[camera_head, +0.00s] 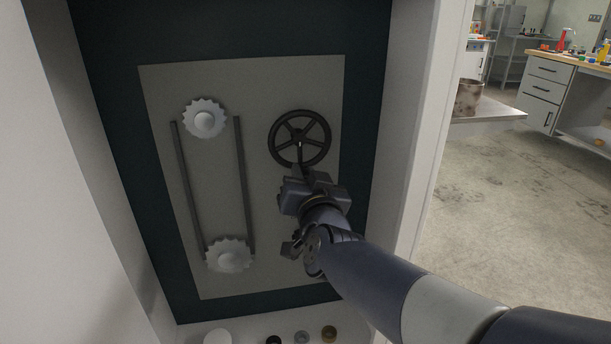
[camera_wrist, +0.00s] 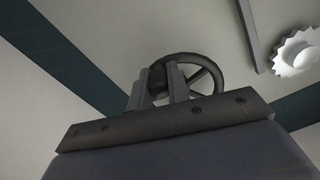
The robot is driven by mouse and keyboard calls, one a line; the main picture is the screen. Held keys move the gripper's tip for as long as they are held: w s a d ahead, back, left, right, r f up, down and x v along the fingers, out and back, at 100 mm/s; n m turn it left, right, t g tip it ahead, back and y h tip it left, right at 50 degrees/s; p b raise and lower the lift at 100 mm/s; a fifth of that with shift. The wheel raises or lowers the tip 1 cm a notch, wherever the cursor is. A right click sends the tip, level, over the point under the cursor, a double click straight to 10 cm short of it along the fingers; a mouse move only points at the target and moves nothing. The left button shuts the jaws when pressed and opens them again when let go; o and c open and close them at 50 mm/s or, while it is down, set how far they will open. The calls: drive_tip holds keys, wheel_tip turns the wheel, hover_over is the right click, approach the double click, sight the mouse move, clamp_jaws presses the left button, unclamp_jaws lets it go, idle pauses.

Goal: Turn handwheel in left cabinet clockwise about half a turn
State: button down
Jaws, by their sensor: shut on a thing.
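The black spoked handwheel (camera_head: 300,138) is mounted on the upper right of a grey panel inside the cabinet. My gripper (camera_head: 302,166) reaches up from below and meets the wheel at its lower rim. In the wrist view the two fingers of my gripper (camera_wrist: 161,85) stand against the near left side of the handwheel rim (camera_wrist: 213,66), shut on it. The fingers hide that part of the rim, and the wheel's hub is partly hidden there.
Two white sprockets (camera_head: 205,119) (camera_head: 230,256) and two dark bars (camera_head: 243,185) sit left of the wheel. White cabinet walls (camera_head: 415,130) stand close on both sides. Small round parts (camera_head: 329,334) lie at the cabinet's bottom. A workbench (camera_head: 560,70) is outside, far right.

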drive_tip(key=c, duration=1.3)
unclamp_jaws()
drive_tip(key=shift+c, duration=0.2)
drive_tip(key=p+v, duration=0.3)
drive_tip(key=v, duration=0.7)
drive_tip(key=shift+s, duration=0.4)
drive_tip(key=shift+d, duration=0.1)
drive_tip(key=b+x, duration=0.3)
drive_tip(key=x, duration=0.8)
drive_tip(key=shift+s+d, duration=0.1)
